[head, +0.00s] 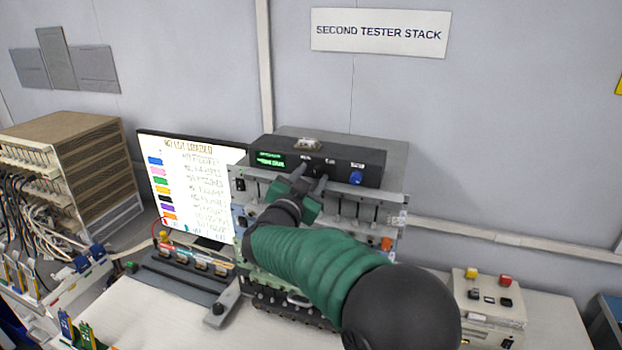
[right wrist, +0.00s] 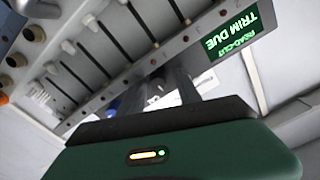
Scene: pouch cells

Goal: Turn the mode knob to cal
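The tester unit (head: 372,160) is a black box on top of the stack, with a lit green display (head: 270,160) at its left and a blue knob (head: 356,178) at its right. In the right wrist view the display (right wrist: 228,38) appears turned over and reads "READ-OUT TRIM DUE". My right gripper (head: 309,176) is at the front panel, between display and blue knob, its fingers apart. Whether a knob sits between the fingers is hidden; I cannot read which knob is the mode knob. The right wrist view shows the fingers (right wrist: 160,90) reaching to the panel. My left gripper is out of view.
Below the unit is a grey rack (head: 370,212) with several slots and levers. A monitor (head: 190,185) stands to the left, and a control box (head: 488,305) with yellow and red buttons to the right. A wall sign (head: 380,32) reads "SECOND TESTER STACK".

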